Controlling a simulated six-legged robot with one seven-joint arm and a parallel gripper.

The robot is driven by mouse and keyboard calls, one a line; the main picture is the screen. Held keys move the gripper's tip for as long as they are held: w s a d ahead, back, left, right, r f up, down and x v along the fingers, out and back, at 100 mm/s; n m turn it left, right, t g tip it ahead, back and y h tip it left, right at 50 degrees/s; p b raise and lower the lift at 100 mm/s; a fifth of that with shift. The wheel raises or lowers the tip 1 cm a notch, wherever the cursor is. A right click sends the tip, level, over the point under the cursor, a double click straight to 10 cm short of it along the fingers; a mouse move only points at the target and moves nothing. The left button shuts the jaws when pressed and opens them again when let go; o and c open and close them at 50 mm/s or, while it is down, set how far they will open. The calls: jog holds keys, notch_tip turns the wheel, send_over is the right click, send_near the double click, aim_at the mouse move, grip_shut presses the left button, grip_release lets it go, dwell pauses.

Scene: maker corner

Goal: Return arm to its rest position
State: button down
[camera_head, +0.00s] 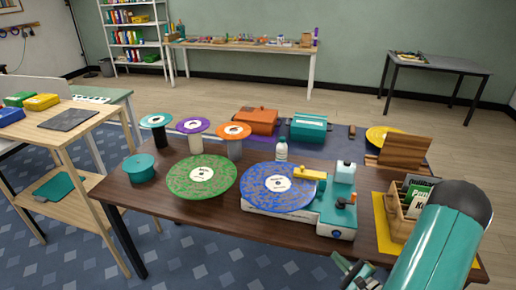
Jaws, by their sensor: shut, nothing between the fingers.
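My arm (440,245) is a teal link with a dark rounded cap at the lower right, in front of the table's right end. My gripper (345,268) shows only in part at the bottom edge, left of that link, below the table's front edge. It is shut, with nothing seen in it. The brown table (180,222) carries a turntable machine (335,215) with a blue patterned disc (262,187). A green patterned disc (215,188) lies to its left.
A wooden rack (395,212) with cards stands on a yellow mat (382,235), close behind my arm. Spools with teal, purple and orange tops (233,132) and a small bottle (281,152) stand farther back. A light wood stand (62,138) is at left. Floor in front is clear.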

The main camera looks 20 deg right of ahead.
jog(key=a+r+n+g+y, duration=0.4)
jog(key=a+r+n+g, duration=0.25)
jog(key=a+r, duration=0.35)
jog(key=a+r+n+g+y, duration=0.4)
jog(key=a+r+n+g, duration=0.3)
jog(key=a, duration=0.5)
jog(key=s+a+r+n+t+h, duration=0.1)
jog(key=s+a+r+n+h, duration=0.1)
jog(key=s+r+n+h, duration=0.2)
jog(key=s+a+r+n+t+h, duration=0.1)
jog(key=s+r+n+h, duration=0.3)
jog(key=r, duration=0.7)
jog(key=a+n+h, duration=0.1)
jog(key=n+h, duration=0.1)
jog(key=h, duration=0.1)
jog(key=shift+a, duration=0.4)
